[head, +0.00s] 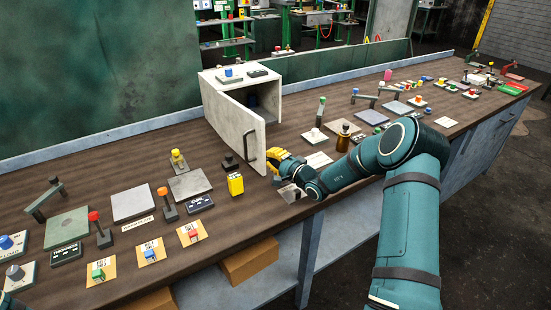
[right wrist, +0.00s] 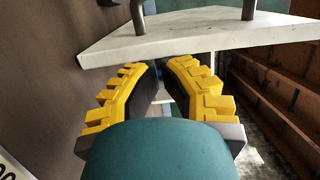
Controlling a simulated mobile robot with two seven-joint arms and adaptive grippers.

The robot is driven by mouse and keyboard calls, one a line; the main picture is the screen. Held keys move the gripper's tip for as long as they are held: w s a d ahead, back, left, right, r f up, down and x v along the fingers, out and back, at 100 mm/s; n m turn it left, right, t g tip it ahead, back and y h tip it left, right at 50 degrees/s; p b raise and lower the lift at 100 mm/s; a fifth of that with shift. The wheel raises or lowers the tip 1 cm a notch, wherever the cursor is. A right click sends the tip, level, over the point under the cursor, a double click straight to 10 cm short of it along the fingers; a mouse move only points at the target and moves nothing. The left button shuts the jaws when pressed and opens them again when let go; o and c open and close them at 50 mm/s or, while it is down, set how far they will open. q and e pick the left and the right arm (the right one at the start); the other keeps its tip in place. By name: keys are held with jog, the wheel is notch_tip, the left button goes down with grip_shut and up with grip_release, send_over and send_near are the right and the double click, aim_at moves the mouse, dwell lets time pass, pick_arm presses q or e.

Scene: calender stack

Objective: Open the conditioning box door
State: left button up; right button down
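The conditioning box (head: 245,80) is a pale box on the wooden workbench. Its door (head: 232,128) stands partly open, swung out toward the bench's front, with a dark curved handle (head: 249,146) on its outer face. The door also shows in the right wrist view (right wrist: 200,36) as a pale slab, with the two posts of its handle (right wrist: 249,8) at the top. My right gripper (head: 277,157) has yellow fingers and is just right of the door's free edge. In the right wrist view its fingertips (right wrist: 158,70) are apart with nothing between them; contact with the door is unclear. My left gripper is out of view.
A yellow block (head: 235,184) stands in front of the door on the workbench (head: 95,190). A brown bottle (head: 343,138) and a green-topped lever (head: 320,112) stand to the right. Several switches and plates crowd the left. The bench's front edge is close below my right gripper.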

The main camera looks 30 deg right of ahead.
jog(key=shift+s+a, duration=0.2)
jog(key=shift+a, duration=0.6)
jog(key=shift+d+f+b, duration=0.1)
jog(key=shift+d+b, duration=0.4)
jog(key=shift+d, duration=0.65)
jog(key=s+a, duration=0.1)
jog(key=s, duration=0.2)
jog(key=s+a, duration=0.1)
jog(key=s, duration=0.3)
jog(key=s+a+p, duration=0.1)
jog(key=s, duration=0.3)
jog(key=shift+s+a, duration=0.15)
jog(key=shift+s, duration=0.1)
jog(key=shift+s, duration=0.1)
